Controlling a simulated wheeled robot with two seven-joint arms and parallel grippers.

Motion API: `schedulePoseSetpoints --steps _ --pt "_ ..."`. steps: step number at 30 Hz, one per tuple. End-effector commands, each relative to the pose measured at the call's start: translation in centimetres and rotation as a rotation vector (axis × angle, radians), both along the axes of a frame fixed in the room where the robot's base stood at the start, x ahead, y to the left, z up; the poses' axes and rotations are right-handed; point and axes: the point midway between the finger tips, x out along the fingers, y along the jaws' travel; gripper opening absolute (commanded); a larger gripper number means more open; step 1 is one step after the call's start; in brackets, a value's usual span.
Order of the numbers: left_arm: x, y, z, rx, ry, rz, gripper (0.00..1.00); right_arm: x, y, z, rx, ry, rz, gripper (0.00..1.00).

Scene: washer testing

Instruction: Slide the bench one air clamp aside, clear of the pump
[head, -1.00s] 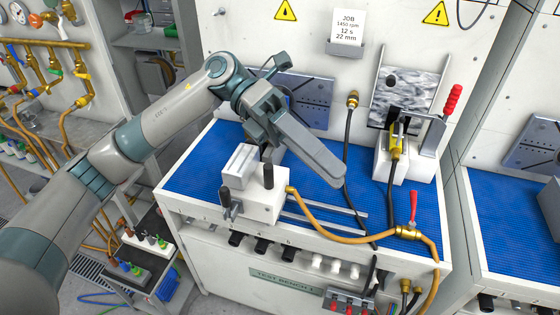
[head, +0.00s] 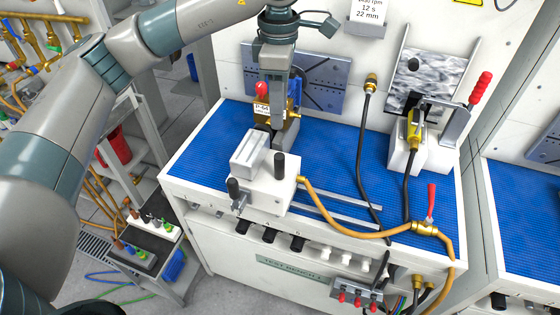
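The bench one air clamp (head: 272,198) is a white block with a grey metal jaw on top and black handles. It sits at the front left of the blue bench top, at the left end of two metal rails (head: 335,207), with an orange hose at its right side. The pump (head: 262,110), a brass-coloured body with a white label and a red cap, stands just behind it, partly hidden. My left gripper (head: 277,125) points down at the pump, behind the clamp. Its fingertips are largely hidden, so its opening and any grip are unclear. My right gripper is out of view.
A fixture with a red-handled toggle clamp (head: 411,150) stands at the right of the bench. A black hose (head: 361,150) and the orange hose (head: 345,228) with a red-levered valve cross the bench. The blue top (head: 325,165) is mostly bare between pump and fixture.

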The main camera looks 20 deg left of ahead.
Motion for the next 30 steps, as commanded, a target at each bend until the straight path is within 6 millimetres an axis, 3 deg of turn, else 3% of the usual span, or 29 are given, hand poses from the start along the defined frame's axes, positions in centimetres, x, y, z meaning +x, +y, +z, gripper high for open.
schedulePoseSetpoints --steps 11,30 --pt "-0.1 0.0 -2.5 0.0 0.005 0.0 0.39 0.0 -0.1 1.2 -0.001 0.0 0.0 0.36" --pt "-0.1 0.0 -13.5 -0.002 0.006 0.001 0.39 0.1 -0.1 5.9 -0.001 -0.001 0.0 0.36"
